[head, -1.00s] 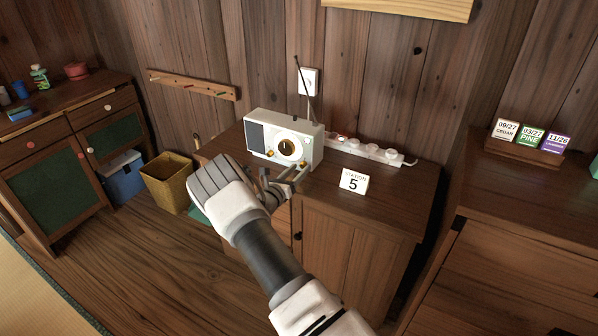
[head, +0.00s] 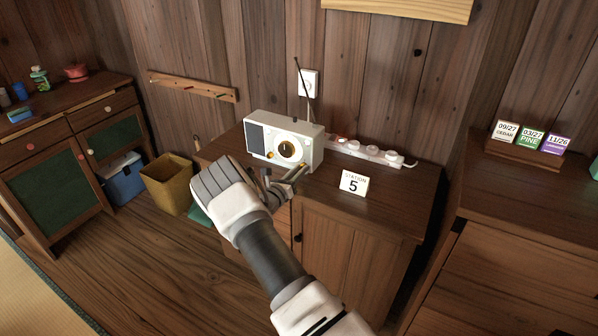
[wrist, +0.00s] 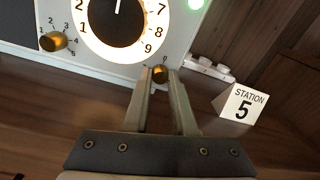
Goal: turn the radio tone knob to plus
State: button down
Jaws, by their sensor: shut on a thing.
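The white radio (head: 312,150) stands on a brown cabinet, with a dark speaker grille, a round lit dial (wrist: 117,20) and two brass knobs. The left knob (wrist: 53,41) has numbers around it. The right knob (wrist: 160,74) sits at the radio's lower right front, with a small mark above it that looks like a 0. My gripper (head: 299,171) reaches it from the front. In the wrist view its fingers (wrist: 161,84) are shut on this right knob, one on each side. Plus or minus marks and the knob's pointer cannot be made out.
A "Station 5" card (head: 353,182) stands on the cabinet (head: 395,196), right of my gripper. A white power strip (head: 368,151) lies behind it, beside the radio. The radio's thin antenna (head: 303,85) rises near the wall outlet. A yellow bin (head: 168,184) stands on the floor at left.

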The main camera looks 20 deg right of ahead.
jog(key=m+b, duration=0.2)
jog(key=m, duration=0.2)
jog(key=shift+f, duration=0.1)
jog(key=m+b, duration=0.3)
jog(key=m, duration=0.2)
jog(key=shift+m, duration=0.4)
jog(key=m+b, duration=0.3)
jog(key=m, duration=0.1)
jog(key=shift+f+y+b, duration=0.1)
jog(key=shift+y+b, duration=0.2)
jog(key=shift+b, duration=0.05)
jog(key=m+b, duration=0.3)
jog(key=shift+m, duration=0.3)
jog(key=shift+r+b, duration=0.25)
jog(key=shift+b, duration=0.05)
jog(key=c, duration=0.7)
grip_release()
